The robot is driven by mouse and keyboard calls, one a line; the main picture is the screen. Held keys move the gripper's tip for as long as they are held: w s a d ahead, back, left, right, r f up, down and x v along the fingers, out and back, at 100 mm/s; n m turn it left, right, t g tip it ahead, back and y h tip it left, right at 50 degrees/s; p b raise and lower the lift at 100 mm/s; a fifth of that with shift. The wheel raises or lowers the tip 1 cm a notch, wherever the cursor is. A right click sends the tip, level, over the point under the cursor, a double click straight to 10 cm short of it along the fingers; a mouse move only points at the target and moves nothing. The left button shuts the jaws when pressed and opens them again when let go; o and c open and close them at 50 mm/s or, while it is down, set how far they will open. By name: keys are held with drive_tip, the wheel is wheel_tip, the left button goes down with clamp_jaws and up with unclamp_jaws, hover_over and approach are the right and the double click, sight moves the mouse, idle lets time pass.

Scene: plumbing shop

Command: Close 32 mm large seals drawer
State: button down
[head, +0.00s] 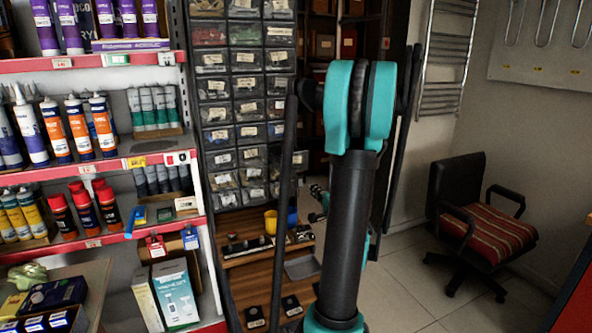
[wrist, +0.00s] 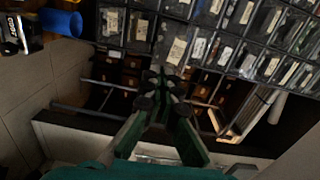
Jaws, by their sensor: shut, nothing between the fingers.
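The cabinet of small clear-fronted drawers (head: 248,83) stands left of my arm in the head view, with paper labels on its drawers. In the wrist view, labelled drawers (wrist: 178,40) run across the top, seen tilted. My gripper (wrist: 155,82) points towards the cabinet, its fingers shut and empty, apart from the drawer fronts as far as I can tell. In the head view my arm hides part of the cabinet's right side.
Shelves of sealant tubes (head: 75,130) stand at the left. A wooden unit (head: 250,275) with fittings and a yellow cup (head: 271,222) is below the cabinet. A blue cylinder (wrist: 62,22) shows in the wrist view. A chair (head: 480,220) stands right; tiled floor (head: 405,290) is clear between.

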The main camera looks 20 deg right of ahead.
approach(297, 170)
drive_tip(key=w, duration=0.6)
drive_tip(key=shift+w+a+f, duration=0.15)
drive_tip(key=shift+w+a, duration=0.15)
drive_tip(key=shift+w, duration=0.1)
drive_tip(key=shift+w, duration=0.1)
drive_tip(key=w, duration=1.5)
drive_tip(key=shift+a, duration=0.25)
drive_tip(key=shift+s, duration=0.1)
